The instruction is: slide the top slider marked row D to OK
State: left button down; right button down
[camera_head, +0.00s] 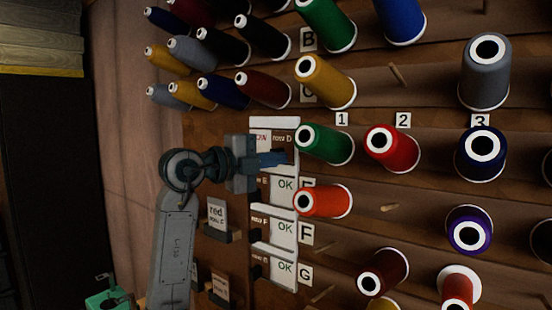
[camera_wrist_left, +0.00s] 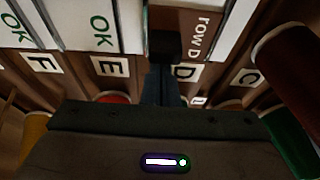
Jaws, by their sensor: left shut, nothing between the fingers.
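The top slider, a brown plate marked row D (camera_head: 283,137), sits at the right part of its white frame (camera_head: 274,122). Red lettering, partly hidden, shows to its left, and no OK is visible in this frame. In the left wrist view, the row D plate (camera_wrist_left: 197,38) carries a dark knob (camera_wrist_left: 165,46). My left gripper (camera_head: 284,158) is shut and empty, its blue fingers in front of the lower part of the row D frame. In the left wrist view, the fingertips (camera_wrist_left: 165,80) are right by the knob; I cannot tell whether they touch. My right gripper is not in view.
Below, several sliders show OK (camera_head: 285,184) at right and brown plates at left. A green spool (camera_head: 328,143) and an orange-red spool (camera_head: 325,201) stick out close to the right of my fingers.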

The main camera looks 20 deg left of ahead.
pick_arm(q)
jog(key=shift+w+a, duration=0.1)
jog(key=shift+a, duration=0.3)
jog(key=w+a, duration=0.2)
jog(key=a, duration=0.5)
jog(key=b+v, duration=0.5)
jog(key=v, duration=0.5)
jog(key=shift+s, duration=0.2)
jog(key=shift+r, duration=0.1)
